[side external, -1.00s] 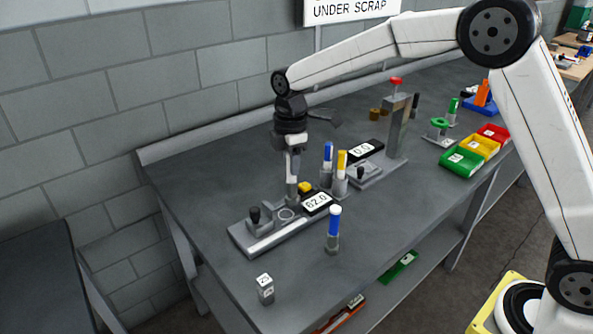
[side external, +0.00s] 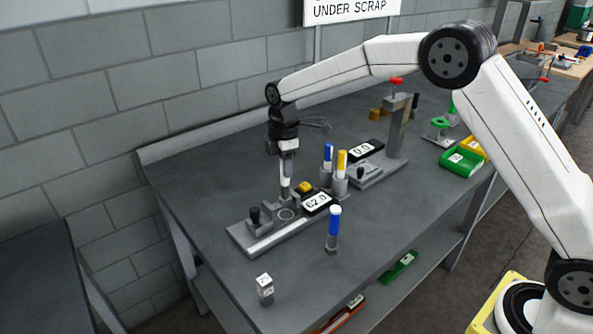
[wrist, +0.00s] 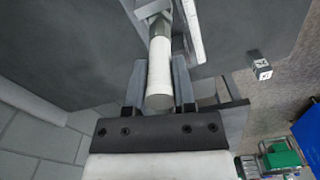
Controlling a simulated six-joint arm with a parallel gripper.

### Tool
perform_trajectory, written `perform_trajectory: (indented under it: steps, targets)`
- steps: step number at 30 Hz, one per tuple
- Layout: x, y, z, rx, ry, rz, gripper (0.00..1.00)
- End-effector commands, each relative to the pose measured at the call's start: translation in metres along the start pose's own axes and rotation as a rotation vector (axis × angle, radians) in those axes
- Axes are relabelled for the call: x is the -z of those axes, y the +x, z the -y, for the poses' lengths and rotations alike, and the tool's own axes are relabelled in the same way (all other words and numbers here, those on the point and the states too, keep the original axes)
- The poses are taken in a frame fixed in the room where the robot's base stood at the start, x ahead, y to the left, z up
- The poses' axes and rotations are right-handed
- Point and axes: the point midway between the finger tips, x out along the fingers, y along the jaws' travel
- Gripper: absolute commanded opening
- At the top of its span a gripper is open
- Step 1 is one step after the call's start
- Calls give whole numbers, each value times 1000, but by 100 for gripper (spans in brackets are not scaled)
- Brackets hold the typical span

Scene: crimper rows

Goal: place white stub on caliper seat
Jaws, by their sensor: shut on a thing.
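My gripper (wrist: 160,80) is shut on the white stub (wrist: 159,62), a plain white cylinder held between the two fingers. In the side view my gripper (side external: 287,150) points down over the caliper, with the white stub (side external: 285,181) upright below it. The caliper (side external: 258,240) is a long grey bar with a black knob, a ring mark and a display reading 62.0 (side external: 317,203). The stub's lower end is close to the grey block behind the ring. I cannot tell whether it touches the seat.
A blue-and-white stub (side external: 334,222) stands in a holder in front of the caliper. Blue (side external: 327,156) and yellow (side external: 342,162) ones stand right of my gripper. A press stand (side external: 397,130) and a green bin (side external: 462,161) are farther right. A small grey block (side external: 265,288) stands at front left.

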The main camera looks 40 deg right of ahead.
Motion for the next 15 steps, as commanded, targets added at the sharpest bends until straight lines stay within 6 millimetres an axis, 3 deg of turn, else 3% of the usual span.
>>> perform_trajectory:
  steps: [9, 15]
  targets:
    - [0, 32, 0, -1, 0, 0, 0]
    - [0, 38, 0, -2, 0, -1, 0]
